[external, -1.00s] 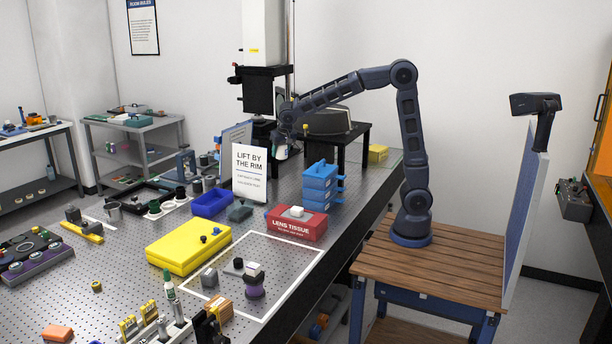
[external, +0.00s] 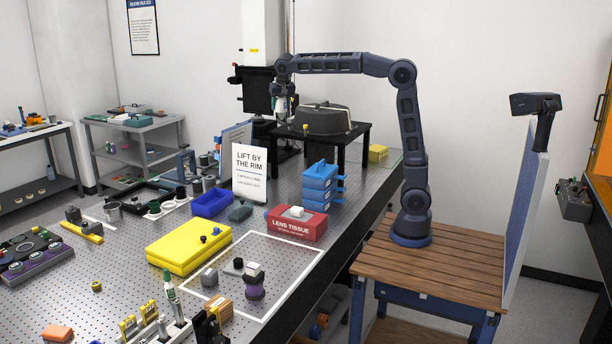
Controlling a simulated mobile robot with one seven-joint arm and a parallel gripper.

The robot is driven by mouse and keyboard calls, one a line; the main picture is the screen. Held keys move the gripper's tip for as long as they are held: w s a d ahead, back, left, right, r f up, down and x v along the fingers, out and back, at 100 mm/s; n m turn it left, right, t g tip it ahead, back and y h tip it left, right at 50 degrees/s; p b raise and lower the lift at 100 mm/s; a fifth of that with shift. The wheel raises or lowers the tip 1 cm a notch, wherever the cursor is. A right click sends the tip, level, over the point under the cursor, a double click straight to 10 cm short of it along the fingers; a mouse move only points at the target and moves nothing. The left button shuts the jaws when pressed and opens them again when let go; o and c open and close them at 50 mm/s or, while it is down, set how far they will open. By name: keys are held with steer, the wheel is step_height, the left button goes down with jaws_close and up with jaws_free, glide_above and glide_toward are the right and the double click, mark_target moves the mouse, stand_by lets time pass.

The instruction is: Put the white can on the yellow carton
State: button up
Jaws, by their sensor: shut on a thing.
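My gripper (external: 282,98) points down in front of the tall white column. It is shut on the white can (external: 281,112), which hangs small and partly covered by the fingers, above the bench and left of the black stand. A large flat yellow box (external: 180,252) lies on the bench at front left, with small dark blue knobs on top. A smaller yellow box (external: 378,153) sits at the far right end of the bench, beyond the black stand. I cannot tell from its look which one is the carton.
A black stand (external: 362,138) carries a dark housing (external: 323,120) beside my gripper. A white sign (external: 249,174), stacked blue boxes (external: 318,186) and a red lens tissue box (external: 296,224) stand in front. The white-outlined bench area (external: 285,265) has free room.

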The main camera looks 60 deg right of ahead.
steer(key=w+d+r+m+g+h, duration=0.1)
steer(key=w+d+m, duration=0.15)
steer(key=d, duration=0.85)
steer(key=w+d+m, duration=0.2)
steer(key=w+d, duration=0.1)
steer(key=d, duration=0.8)
steer(key=s+d+m+g, duration=0.25)
steer(key=d+m, duration=0.25)
steer(key=d, duration=2)
steer(key=m+g, duration=0.3)
steer(key=m, duration=0.4)
glide_above(379, 147)
steer(key=a, duration=0.2)
steer(key=f, duration=0.2)
steer(key=shift+t, duration=0.25)
steer(key=f, duration=3.7)
steer(key=shift+w+a+f, duration=0.1)
steer(key=shift+w+f, duration=0.25)
steer(key=shift+f, duration=0.05)
steer(key=shift+f, duration=0.1)
steer(key=o, duration=1)
